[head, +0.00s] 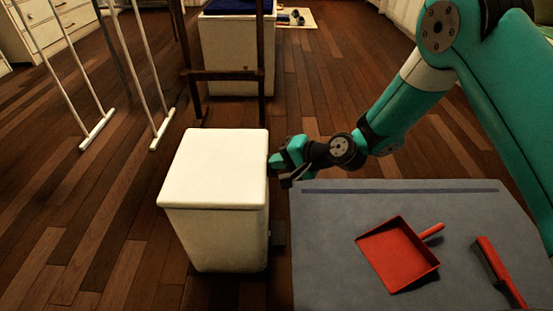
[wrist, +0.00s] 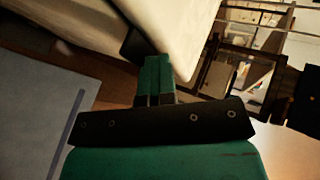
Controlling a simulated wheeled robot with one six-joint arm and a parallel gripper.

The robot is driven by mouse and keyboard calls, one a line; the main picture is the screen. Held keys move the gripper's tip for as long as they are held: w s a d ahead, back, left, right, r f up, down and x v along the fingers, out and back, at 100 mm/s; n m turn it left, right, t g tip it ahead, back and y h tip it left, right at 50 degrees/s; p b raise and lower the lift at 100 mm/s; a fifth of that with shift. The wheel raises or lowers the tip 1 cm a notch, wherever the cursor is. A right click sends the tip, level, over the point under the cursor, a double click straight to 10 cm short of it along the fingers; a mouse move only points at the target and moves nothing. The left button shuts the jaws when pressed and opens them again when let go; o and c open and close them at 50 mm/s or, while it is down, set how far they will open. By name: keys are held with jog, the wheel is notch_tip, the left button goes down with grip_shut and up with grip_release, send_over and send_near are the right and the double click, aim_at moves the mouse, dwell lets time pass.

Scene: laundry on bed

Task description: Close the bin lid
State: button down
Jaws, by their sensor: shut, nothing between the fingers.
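The white bin (head: 215,235) stands on the wooden floor left of centre in the head view. Its white lid (head: 215,168) lies flat across the top and looks closed. My gripper (head: 278,166) is at the right side of the bin, close to the lid's right edge. Whether it touches the bin cannot be told. In the wrist view my gripper (wrist: 153,62) is shut and empty, with the bin's pale side (wrist: 170,25) right beyond the fingertips. The far side of the bin is hidden.
A grey mat (head: 330,240) at the lower right holds a red dustpan (head: 398,255) and a red brush (head: 497,270). A wooden chair or stand (head: 225,75) and a white hamper (head: 240,50) are behind the bin. A white rack (head: 150,80) stands at left. Floor left of the bin is clear.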

jog(key=w+a+r+p+v, duration=0.1)
jog(key=r+p+v, duration=0.1)
jog(key=p+v, duration=0.8)
jog(key=s+d+r+n+g+h, duration=0.1)
jog(key=s+r+n+g, duration=0.15)
jog(key=s+r, duration=0.4)
jog(key=s+r+n+g+h, duration=0.1)
jog(key=s+r+n, duration=0.25)
jog(key=r, duration=0.55)
jog(key=s+d+r+n+g+h, duration=0.1)
jog(key=s+d+r+n+h, duration=0.15)
jog(key=s+d+r, duration=0.4)
jog(key=s+d+r+n+g+h, duration=0.1)
jog(key=s+d+r+n+h, duration=0.2)
jog(key=s, duration=0.6)
notch_tip(320, 180, up, 39)
jog(key=y+p, duration=0.1)
jog(key=p, duration=3.7)
jog(key=shift+a+p, duration=0.4)
jog(key=shift+a, duration=0.05)
jog(key=shift+t, duration=0.25)
